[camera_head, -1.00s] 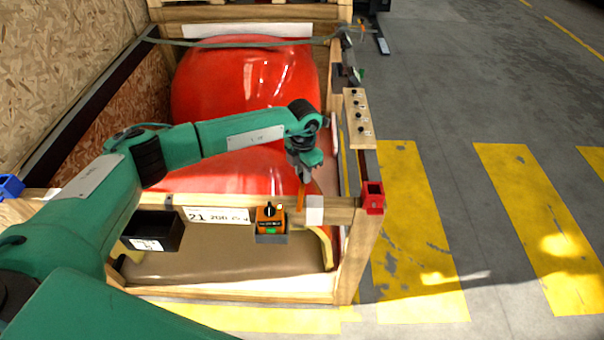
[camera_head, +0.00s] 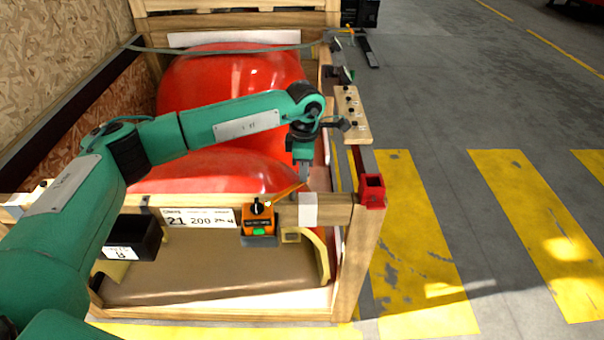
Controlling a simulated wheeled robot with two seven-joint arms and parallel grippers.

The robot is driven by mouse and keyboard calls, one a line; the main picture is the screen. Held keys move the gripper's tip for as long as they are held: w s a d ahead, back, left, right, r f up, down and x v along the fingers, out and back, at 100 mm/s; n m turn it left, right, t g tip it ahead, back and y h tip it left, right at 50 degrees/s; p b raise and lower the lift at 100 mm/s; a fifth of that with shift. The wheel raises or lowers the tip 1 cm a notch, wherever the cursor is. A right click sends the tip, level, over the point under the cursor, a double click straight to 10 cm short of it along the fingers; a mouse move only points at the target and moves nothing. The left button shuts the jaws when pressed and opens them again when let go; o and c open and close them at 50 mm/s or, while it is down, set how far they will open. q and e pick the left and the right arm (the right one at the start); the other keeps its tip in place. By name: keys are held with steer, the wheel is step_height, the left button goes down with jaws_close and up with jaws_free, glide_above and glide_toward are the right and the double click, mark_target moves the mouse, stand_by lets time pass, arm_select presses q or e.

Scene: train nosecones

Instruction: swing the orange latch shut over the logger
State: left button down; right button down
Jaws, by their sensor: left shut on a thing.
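The orange latch (camera_head: 286,192) is a thin bar near the crate's front rail. It slants from my left gripper down and left, with its low end close to the upper right of the logger. The logger (camera_head: 259,221) is an orange box with a black knob on top and a green patch, seated in a grey holder on the front rail. My left gripper (camera_head: 303,182) points down above the rail, shut on the latch. Its fingertips are small, so the exact contact is hard to see. My right gripper is not in view.
A white block (camera_head: 308,209) sits on the rail right of the logger. A black bin (camera_head: 135,238) hangs at the left, and a red corner piece (camera_head: 371,191) caps the right post. Large red nosecones (camera_head: 232,85) fill the crate behind. Open floor lies to the right.

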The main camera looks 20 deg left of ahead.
arm_select(q)
steer(key=shift+d+m, duration=0.1)
steer(key=shift+m, duration=0.3)
steer(key=shift+b, duration=0.35)
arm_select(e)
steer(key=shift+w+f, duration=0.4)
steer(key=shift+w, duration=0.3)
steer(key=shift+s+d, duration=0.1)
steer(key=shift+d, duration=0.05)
arm_select(q)
steer(key=c, duration=1.2)
jaws_free()
steer(key=shift+s, duration=0.1)
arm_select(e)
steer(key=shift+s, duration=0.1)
